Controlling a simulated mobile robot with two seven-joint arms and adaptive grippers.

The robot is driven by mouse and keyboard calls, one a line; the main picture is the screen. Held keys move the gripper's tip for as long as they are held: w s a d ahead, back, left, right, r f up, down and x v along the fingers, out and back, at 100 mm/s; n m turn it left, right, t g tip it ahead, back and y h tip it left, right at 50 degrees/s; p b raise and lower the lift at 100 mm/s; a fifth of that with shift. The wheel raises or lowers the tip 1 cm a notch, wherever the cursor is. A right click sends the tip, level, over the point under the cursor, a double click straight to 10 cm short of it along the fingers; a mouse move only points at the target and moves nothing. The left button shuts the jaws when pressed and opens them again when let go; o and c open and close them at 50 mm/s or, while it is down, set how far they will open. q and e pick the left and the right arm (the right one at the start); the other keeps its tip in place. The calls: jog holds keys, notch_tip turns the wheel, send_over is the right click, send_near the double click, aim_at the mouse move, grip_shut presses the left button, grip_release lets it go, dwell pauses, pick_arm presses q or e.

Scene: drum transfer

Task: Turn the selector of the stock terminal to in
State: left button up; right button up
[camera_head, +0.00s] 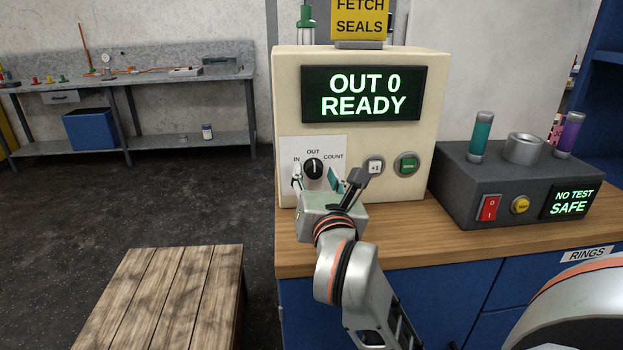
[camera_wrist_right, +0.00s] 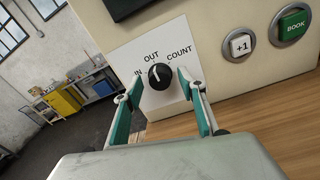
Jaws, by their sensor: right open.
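The cream stock terminal (camera_head: 438,130) stands on the wooden counter, and its screen (camera_head: 360,93) reads "OUT 0 READY". Its black round selector (camera_head: 314,168) sits on a white plate marked IN, OUT and COUNT. The selector's white pointer line is near OUT; the selector also shows in the right wrist view (camera_wrist_right: 159,76). My right gripper (camera_head: 318,180) is open in front of the selector. My left gripper is not in view.
A +1 button (camera_head: 374,166) and a green BOOK button (camera_head: 407,163) are right of the selector. A dark tester box (camera_head: 450,190) stands further right. A wooden pallet-like top (camera_head: 170,295) is at lower left. Dark floor is free beyond it.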

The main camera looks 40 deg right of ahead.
jog(key=shift+w+d, duration=0.2)
jog(key=shift+w, duration=0.1)
jog(key=c, duration=1.1)
jog(key=shift+r, duration=0.1)
